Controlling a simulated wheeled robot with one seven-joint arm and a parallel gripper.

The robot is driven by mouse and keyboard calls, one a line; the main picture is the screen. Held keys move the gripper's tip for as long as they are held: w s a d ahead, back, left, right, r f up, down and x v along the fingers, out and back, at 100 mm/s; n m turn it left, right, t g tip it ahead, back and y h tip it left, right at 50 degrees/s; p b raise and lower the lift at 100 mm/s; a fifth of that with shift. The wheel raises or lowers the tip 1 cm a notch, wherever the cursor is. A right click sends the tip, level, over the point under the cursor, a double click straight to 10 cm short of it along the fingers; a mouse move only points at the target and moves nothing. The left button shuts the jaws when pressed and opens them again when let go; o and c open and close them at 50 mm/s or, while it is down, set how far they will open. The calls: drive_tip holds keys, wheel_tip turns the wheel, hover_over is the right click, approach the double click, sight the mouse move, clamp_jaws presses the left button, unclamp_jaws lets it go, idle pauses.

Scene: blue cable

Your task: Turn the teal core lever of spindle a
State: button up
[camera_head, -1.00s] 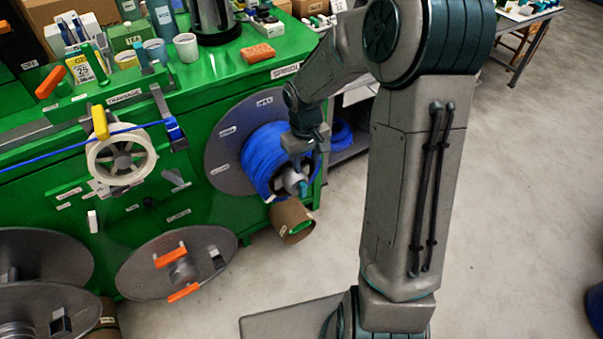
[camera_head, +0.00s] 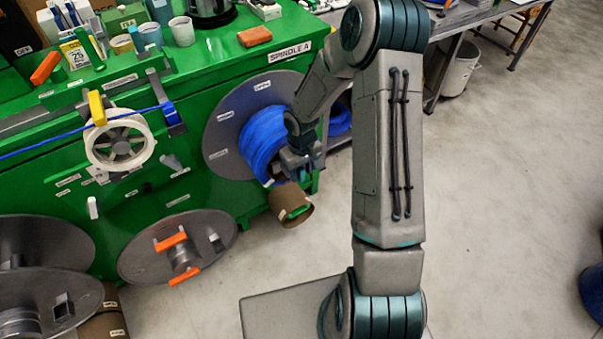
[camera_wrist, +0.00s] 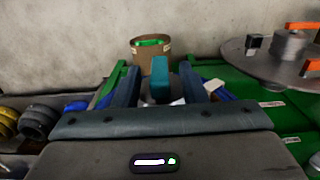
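The teal core lever (camera_wrist: 160,80) stands up between my gripper's two fingers in the wrist view. My gripper (camera_wrist: 160,84) is open around it, with a gap showing on each side. In the head view my gripper (camera_head: 299,170) is in front of the hub of spindle A, whose label (camera_head: 282,53) is on the bench edge above. The spindle carries a blue cable coil (camera_head: 262,141) against a large grey disc (camera_head: 222,135). My gripper hides the hub and lever in the head view.
A brown cardboard tube (camera_head: 290,205) with a green inside is just below my gripper; it also shows in the wrist view (camera_wrist: 150,50). A lower grey disc with orange handles (camera_head: 172,240) is at left.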

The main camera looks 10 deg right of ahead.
drive_tip(key=shift+f, duration=0.65)
clamp_jaws()
